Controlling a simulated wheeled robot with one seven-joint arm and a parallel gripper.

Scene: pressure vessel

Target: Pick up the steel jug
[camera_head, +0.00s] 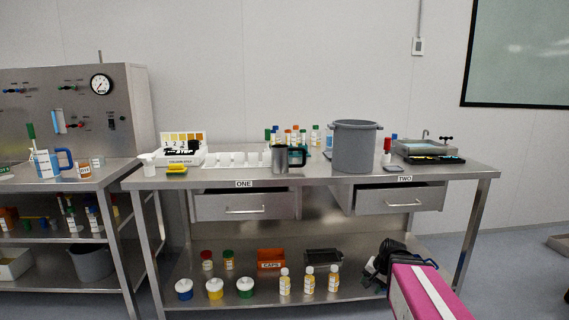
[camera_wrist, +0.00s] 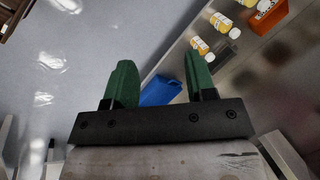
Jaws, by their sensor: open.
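The steel jug (camera_head: 280,158) stands upright on the steel table, left of the large grey pot, in the head view. Its dark handle (camera_head: 298,156) points right. My gripper (camera_head: 378,274) is low at the right, near the table's lower shelf and well below the jug. In the wrist view my gripper (camera_wrist: 158,85) is open, with two green fingers apart and nothing held between them. A blue object (camera_wrist: 160,91) shows beyond the fingers. The jug does not show in the wrist view.
The grey pot (camera_head: 355,147) stands right of the jug. A white tray (camera_head: 235,159) is at its left, and bottles (camera_head: 295,137) are behind. Drawers ONE (camera_head: 245,206) and TWO (camera_head: 400,198) are partly open below the tabletop. Yellow-labelled bottles (camera_head: 309,280) line the lower shelf.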

